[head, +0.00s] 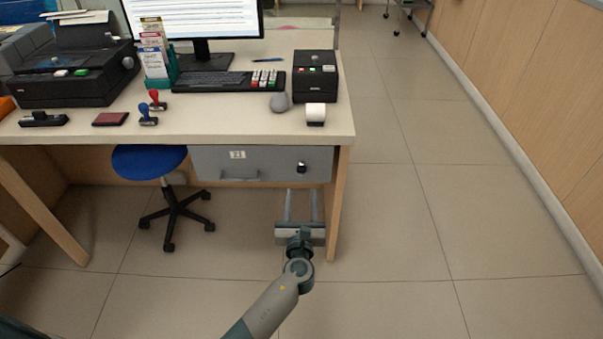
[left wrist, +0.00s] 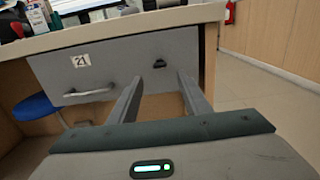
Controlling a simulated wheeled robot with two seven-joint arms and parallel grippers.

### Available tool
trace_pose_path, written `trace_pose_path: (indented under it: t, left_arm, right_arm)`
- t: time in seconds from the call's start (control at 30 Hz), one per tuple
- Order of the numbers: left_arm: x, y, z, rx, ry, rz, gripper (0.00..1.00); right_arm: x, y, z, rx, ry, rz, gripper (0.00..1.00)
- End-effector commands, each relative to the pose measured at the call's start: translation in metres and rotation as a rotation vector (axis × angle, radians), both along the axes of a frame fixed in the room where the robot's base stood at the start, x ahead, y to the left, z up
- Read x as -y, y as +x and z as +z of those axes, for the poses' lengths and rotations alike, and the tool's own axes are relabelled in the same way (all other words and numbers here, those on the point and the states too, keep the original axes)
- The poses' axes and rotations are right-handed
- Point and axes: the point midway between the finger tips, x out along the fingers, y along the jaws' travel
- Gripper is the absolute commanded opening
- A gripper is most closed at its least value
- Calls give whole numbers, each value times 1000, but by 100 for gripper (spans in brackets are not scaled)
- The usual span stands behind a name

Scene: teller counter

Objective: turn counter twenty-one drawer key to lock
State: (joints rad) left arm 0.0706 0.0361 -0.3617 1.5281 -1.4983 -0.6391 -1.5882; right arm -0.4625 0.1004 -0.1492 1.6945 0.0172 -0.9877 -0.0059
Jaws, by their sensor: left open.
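The grey drawer (head: 262,160) under the counter bears a label reading 21 (head: 237,155). It looks closed. A small dark key (head: 301,167) sits in the lock at the drawer's right side; it also shows in the left wrist view (left wrist: 160,62). The exact angle of the key is too small to tell. My left gripper (head: 302,191) is open and empty, just below and in front of the key. In the left wrist view its fingers (left wrist: 160,76) point at the drawer, with the key just beyond and between the tips. My right gripper is not in view.
The wooden counter top (head: 220,125) overhangs just above the drawer. A drawer handle (head: 240,179) lies left of the lock, and a counter leg (head: 338,205) stands close on the right. A blue stool (head: 150,160) is under the counter. The floor to the right is clear.

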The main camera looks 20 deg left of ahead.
Motion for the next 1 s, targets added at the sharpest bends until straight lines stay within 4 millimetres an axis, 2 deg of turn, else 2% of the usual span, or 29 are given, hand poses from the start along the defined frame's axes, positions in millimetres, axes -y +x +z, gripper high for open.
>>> trace_pose_path:
  t: [0.3, 0.5, 0.7, 1.0]
  left_arm:
    - [-17, 57, 0, 0, 1, 1, 44]
    - [-24, 84, 0, 0, 1, 1, 44]
    - [-28, 97, 0, 0, 0, 1, 44]
    - [-29, 99, 0, -1, 0, 1, 44]
  right_arm:
    - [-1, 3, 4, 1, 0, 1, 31]
    - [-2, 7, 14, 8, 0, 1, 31]
    - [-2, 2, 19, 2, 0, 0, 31]
    - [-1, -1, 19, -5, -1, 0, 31]
